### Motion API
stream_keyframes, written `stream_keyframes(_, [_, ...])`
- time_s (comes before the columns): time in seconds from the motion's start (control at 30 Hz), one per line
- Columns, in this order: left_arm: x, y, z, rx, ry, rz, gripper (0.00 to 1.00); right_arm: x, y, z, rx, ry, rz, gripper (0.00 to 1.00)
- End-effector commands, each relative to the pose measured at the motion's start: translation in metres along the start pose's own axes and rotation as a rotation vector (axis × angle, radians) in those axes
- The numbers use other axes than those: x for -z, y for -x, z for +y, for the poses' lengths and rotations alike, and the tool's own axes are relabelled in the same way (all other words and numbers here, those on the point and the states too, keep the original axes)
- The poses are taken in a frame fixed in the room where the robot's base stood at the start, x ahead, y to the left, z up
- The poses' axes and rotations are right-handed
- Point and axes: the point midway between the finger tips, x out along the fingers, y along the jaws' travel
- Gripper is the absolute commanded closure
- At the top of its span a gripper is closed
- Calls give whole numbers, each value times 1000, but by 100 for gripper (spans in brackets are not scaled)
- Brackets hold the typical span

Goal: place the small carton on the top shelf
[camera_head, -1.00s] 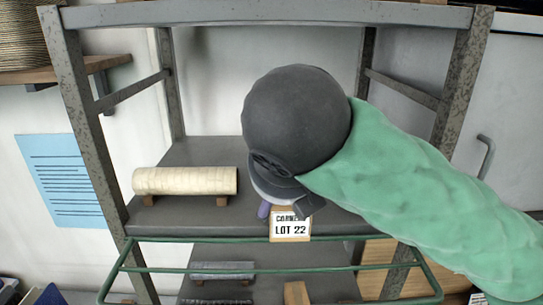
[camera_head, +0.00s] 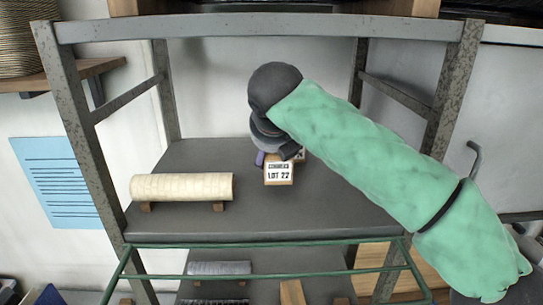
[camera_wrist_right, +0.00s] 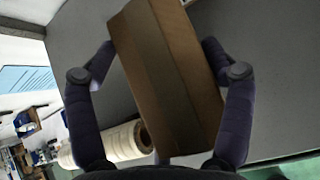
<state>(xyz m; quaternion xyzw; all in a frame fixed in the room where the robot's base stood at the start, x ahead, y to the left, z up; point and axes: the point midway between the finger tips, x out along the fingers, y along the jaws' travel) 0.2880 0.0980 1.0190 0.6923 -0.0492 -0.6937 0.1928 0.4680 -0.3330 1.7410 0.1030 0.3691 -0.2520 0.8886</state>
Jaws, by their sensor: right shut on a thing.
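The small carton (camera_head: 279,174) is brown with a white label reading "LOT 22" in the head view. My right gripper (camera_head: 277,158) is shut on it, and my wrist partly hides both. In the right wrist view the carton (camera_wrist_right: 165,75) sits tilted between the two dark fingers. The carton is over the grey upper shelf (camera_head: 335,212) of the metal rack, right of a cream roll. I cannot tell whether it touches the shelf. My left gripper is not in view.
The cream roll (camera_head: 182,187) lies on small wooden supports at the shelf's left. A green rail (camera_head: 200,245) runs along the front. Metal posts (camera_head: 80,130) stand at the sides. The shelf's right part looks bare. A lower shelf holds a grey roll (camera_head: 220,268).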

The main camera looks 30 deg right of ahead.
Motion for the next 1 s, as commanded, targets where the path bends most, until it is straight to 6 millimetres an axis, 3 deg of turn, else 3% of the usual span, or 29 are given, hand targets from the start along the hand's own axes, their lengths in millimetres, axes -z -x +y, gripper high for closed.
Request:
stream_keyframes(0.33, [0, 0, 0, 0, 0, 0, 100, 20, -24, -1, 1, 0, 0, 61])
stream_keyframes(0.77, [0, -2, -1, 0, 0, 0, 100, 25, -29, 0, 0, -1, -1, 61])
stream_keyframes(0.8, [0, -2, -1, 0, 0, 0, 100, 26, -30, 0, 0, 0, 0, 16])
stream_keyframes(0.87, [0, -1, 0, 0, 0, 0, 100, 25, -29, 0, 0, 0, 0, 0])
stream_keyframes(1.0, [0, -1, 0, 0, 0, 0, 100, 25, -29, 0, 0, 0, 0, 0])
